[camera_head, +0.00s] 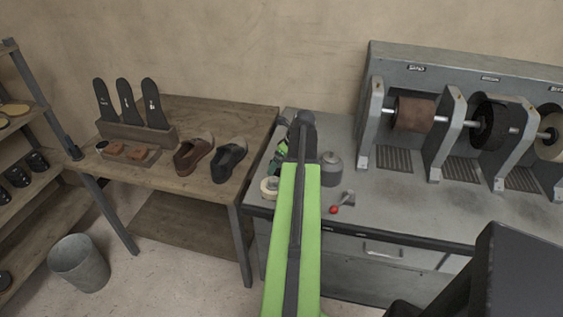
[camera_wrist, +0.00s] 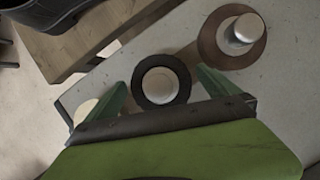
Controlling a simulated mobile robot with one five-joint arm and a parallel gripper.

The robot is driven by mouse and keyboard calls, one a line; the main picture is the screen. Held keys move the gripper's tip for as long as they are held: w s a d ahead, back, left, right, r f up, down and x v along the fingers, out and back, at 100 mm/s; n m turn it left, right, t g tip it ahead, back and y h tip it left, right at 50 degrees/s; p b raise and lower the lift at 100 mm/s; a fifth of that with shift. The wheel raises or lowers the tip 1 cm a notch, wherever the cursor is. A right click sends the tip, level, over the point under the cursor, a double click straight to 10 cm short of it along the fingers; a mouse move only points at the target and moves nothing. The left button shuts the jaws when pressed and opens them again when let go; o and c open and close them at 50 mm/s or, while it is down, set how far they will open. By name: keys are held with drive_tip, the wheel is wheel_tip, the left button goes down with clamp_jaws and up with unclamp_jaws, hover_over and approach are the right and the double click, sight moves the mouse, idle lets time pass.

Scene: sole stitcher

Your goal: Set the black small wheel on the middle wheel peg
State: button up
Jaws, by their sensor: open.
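The black small wheel (camera_wrist: 139,85) shows in the wrist view as a black ring with a pale round centre. It lies between the two green fingers of my gripper (camera_wrist: 161,77), with a visible gap to each finger. My gripper is open and holds nothing. How high the fingers are above the wheel is hard to tell. In the head view my green arm reaches over the left end of the grey bench (camera_head: 400,205) and hides the wheel. I cannot make out the middle wheel peg in either view.
A brownish disc with a metal cylinder (camera_wrist: 239,32) stands right of the wheel. A cream roll (camera_head: 269,188) is near the bench's front left corner; a red-tipped tool (camera_head: 342,203) lies right of my arm. The grinding machine (camera_head: 450,75) fills the bench's back right.

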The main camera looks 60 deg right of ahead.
drive_tip(key=p+v, duration=1.6)
drive_tip(key=v, duration=0.1)
drive_tip(key=shift+r, duration=0.25)
